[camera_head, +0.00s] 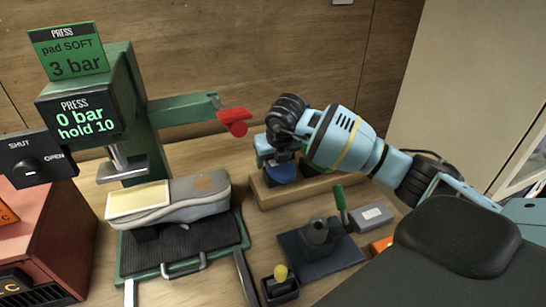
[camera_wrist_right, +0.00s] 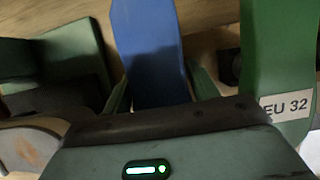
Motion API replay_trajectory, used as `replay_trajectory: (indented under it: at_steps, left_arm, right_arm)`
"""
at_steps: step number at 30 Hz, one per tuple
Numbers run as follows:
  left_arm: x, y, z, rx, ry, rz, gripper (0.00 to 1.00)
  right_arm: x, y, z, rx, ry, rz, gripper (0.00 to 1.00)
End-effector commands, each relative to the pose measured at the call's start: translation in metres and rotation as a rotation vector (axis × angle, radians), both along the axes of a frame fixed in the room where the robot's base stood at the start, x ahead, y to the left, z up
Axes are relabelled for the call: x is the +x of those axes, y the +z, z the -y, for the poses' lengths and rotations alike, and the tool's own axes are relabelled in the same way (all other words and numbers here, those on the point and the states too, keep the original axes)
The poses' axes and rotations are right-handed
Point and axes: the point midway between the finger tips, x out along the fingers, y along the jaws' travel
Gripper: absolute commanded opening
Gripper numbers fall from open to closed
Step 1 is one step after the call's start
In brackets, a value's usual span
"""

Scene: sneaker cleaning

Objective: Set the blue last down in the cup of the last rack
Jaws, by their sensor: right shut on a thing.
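My right gripper (camera_head: 279,165) is over the left part of the wooden last rack (camera_head: 328,187) in the head view, pointing down. It is shut on the blue last (camera_wrist_right: 150,55), which stands between the two fingers (camera_wrist_right: 160,92) in the right wrist view. In the head view only a blue piece of the last (camera_head: 283,174) shows under the gripper, close to the rack. The cup is hidden by the gripper and arm, so I cannot tell whether the last touches it. My left gripper is not in view.
A green last marked EU 32 (camera_wrist_right: 262,60) stands close to the right of the blue last in the wrist view. A green press (camera_head: 125,100) with a sneaker (camera_head: 195,198) under it stands left. A dark clamp-like stand (camera_head: 320,240) is in front of the rack.

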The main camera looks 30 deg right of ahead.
Motion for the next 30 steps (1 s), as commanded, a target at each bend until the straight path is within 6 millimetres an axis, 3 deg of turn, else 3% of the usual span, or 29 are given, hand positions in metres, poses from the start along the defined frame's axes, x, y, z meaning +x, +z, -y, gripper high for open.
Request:
replay_trajectory:
  at_steps: [4, 5, 10, 20, 30]
  left_arm:
    - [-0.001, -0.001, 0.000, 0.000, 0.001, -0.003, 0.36]
    - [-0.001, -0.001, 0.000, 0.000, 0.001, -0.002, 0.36]
    - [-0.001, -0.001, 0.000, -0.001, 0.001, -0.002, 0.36]
    - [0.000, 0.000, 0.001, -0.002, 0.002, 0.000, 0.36]
    - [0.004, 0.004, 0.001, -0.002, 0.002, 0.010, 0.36]
  right_arm:
    - [0.000, -0.002, 0.000, 0.000, 0.000, 0.002, 0.39]
    - [0.000, -0.002, 0.000, 0.000, 0.000, 0.003, 0.63]
    - [0.000, -0.002, 0.000, 0.000, 0.000, 0.002, 0.85]
    - [-0.001, -0.002, 0.000, -0.001, 0.000, -0.001, 0.85]
    - [-0.018, 0.046, -0.004, -0.001, 0.001, 0.005, 0.85]
